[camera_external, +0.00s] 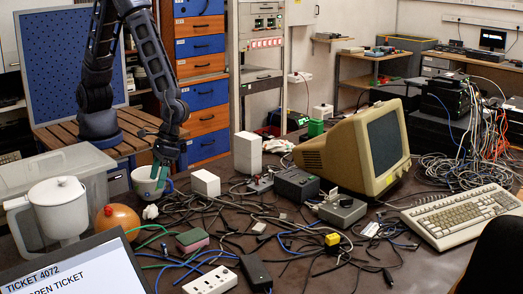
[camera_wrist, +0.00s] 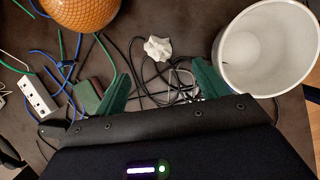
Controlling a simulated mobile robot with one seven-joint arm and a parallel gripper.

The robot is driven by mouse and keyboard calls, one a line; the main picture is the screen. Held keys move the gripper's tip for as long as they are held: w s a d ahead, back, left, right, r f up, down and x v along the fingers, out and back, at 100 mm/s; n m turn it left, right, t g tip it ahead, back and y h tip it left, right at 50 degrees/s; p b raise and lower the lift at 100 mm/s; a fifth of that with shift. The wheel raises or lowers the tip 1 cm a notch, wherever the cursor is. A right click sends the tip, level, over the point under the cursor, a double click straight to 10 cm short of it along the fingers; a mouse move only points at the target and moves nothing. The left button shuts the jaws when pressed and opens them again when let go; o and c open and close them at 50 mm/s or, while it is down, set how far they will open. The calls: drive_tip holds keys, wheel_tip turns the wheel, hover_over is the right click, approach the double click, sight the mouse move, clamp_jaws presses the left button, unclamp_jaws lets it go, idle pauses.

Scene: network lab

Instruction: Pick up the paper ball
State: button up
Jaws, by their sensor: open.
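The paper ball (camera_external: 150,212) is a small crumpled white lump on the dark table, just in front of the white mug. In the wrist view the paper ball (camera_wrist: 158,48) lies beyond the fingertips, roughly between them, apart from both. My gripper (camera_external: 162,165) is above the table beside the mug, with its green fingers pointing down. In the wrist view my gripper (camera_wrist: 160,88) has its two green fingers spread wide with nothing between them.
A white mug (camera_external: 146,184) stands very close to my gripper; its open rim (camera_wrist: 222,50) is right of the ball. An orange ball (camera_external: 117,220) lies to the left. Loose cables (camera_external: 215,228), a green-topped sponge-like block (camera_external: 192,240) and a power strip (camera_external: 210,282) clutter the table.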

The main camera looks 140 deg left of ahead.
sight(151, 208)
drive_tip(key=shift+w+x, duration=0.1)
drive_tip(key=shift+x, duration=2.75)
drive_tip(key=shift+w+x, duration=0.15)
drive_tip(key=shift+x, duration=2.7)
drive_tip(key=shift+a, duration=0.2)
drive_tip(key=c, duration=1.1)
